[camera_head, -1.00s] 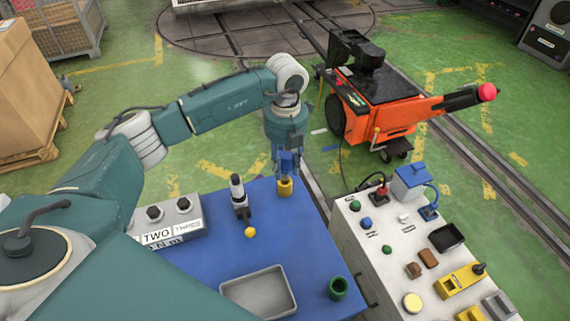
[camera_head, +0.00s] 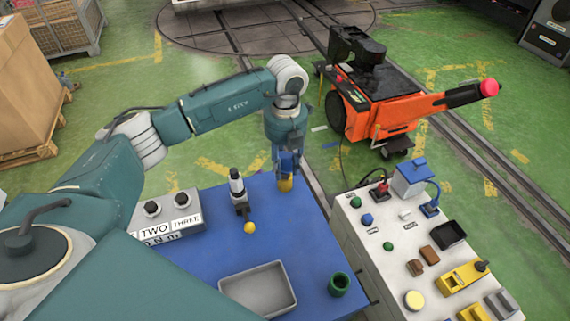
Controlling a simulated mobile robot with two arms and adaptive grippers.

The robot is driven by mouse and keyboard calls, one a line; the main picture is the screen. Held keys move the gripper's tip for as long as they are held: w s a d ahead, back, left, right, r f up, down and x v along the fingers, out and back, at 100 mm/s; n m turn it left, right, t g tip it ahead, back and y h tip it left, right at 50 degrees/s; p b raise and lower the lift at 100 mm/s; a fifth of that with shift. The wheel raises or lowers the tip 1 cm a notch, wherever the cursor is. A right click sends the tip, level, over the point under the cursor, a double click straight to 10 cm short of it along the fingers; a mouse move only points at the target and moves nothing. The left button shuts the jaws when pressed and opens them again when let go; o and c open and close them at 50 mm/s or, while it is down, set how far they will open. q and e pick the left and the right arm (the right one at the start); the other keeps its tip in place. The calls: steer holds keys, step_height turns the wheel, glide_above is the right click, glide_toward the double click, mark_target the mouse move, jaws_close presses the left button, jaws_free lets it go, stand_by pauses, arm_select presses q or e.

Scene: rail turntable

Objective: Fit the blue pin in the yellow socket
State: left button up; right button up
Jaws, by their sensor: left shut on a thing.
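My left gripper (camera_head: 286,172) reaches down over the far right part of the blue table and is shut on the blue pin (camera_head: 287,162), which shows between its fingers. The yellow socket (camera_head: 287,186) stands on the table directly below, partly covered by the fingers. The pin's lower end is hidden, so I cannot tell whether it is inside the socket or just above it. My right gripper is not in view.
A green socket (camera_head: 340,284) and a grey tray (camera_head: 232,287) are on the blue table (camera_head: 205,262). A control desk (camera_head: 377,262) stands to the right.

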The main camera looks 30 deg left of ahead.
arm_select(q)
steer(key=shift+f+b, duration=0.45)
steer(key=shift+f, duration=0.25)
steer(key=o, duration=1.4)
steer(key=shift+c, duration=0.2)
step_height(320, 180, up, 12)
steer(key=shift+r, duration=0.1)
